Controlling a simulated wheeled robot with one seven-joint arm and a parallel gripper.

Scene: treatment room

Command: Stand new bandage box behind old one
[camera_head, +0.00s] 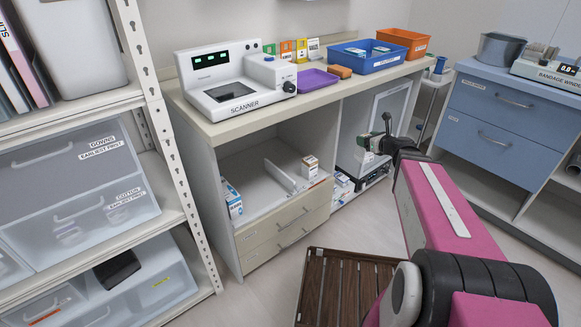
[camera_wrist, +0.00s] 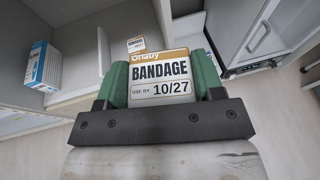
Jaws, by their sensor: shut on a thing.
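My gripper (camera_wrist: 162,82) is shut on a bandage box (camera_wrist: 160,68), with its green fingers on either side. The held box is white and tan, and its face reads "BANDAGE USE BY 10/27". In the head view my gripper (camera_head: 379,143) is in front of the counter's right-hand opening, with the box partly hidden. Another small white box with an orange-brown top (camera_head: 309,166) stands in the open shelf bay to the left. It also shows beyond the held box in the wrist view (camera_wrist: 136,44); its label is too small to read.
A blue-and-white box (camera_head: 233,201) stands at the bay's left side. A low white divider (camera_head: 280,176) runs between the two boxes. An upright panel (camera_head: 337,125) separates this bay from the right-hand opening. A slatted wooden stool or stand (camera_head: 345,285) is on the floor in front.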

